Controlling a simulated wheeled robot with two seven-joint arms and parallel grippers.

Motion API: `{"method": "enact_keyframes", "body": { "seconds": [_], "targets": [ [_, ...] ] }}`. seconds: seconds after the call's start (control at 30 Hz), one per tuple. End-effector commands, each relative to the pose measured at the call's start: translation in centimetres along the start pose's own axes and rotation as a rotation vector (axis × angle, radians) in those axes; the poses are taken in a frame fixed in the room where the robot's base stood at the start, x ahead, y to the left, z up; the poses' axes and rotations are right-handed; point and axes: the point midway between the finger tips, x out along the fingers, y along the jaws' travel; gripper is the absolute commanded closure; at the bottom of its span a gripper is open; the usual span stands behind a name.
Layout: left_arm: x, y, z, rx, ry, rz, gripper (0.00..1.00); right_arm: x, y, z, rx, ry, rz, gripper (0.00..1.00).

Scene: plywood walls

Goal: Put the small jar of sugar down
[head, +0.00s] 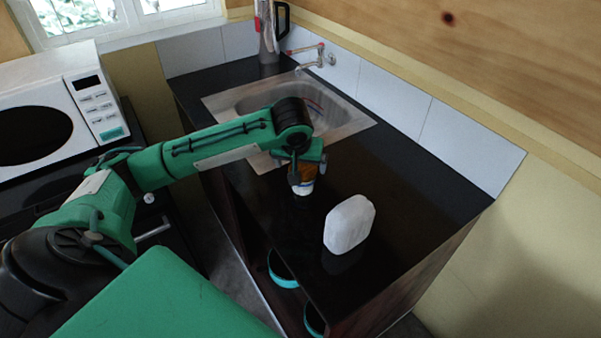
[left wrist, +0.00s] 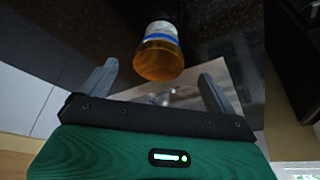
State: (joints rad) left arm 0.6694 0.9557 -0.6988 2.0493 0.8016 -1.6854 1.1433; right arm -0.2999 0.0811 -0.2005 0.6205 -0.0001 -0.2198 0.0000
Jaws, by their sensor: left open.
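The small jar (head: 307,172) is amber with a white and blue band. In the head view it is on the black counter (head: 400,185) in front of the sink, partly hidden by my left gripper (head: 302,182). In the left wrist view the jar (left wrist: 160,52) shows its amber end towards the camera, at and beyond the fingertips. My left gripper (left wrist: 155,78) is open, with a finger on each side and visible gaps to the jar. My right gripper is not in view.
A white rounded container (head: 349,224) stands on the counter to the right of the jar. A metal sink (head: 350,122) with a faucet (head: 308,55) lies behind. A white microwave (head: 50,115) is at the left. Free counter lies right of the white container.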

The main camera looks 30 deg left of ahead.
Motion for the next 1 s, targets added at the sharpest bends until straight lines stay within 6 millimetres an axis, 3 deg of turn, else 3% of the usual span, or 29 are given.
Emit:
{"method": "enact_keyframes", "body": {
  "seconds": [0.1,0.3,1.0],
  "targets": [
    [-1.8,0.0,0.0,0.000,0.001,0.001,0.07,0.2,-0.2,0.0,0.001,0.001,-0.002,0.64],
    [-3.1,-0.1,0.0,0.000,0.000,0.000,0.07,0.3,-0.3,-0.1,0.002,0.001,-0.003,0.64],
    [-3.2,0.0,0.0,0.000,-0.001,-0.001,0.07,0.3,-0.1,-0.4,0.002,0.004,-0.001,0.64]
  ]
}}
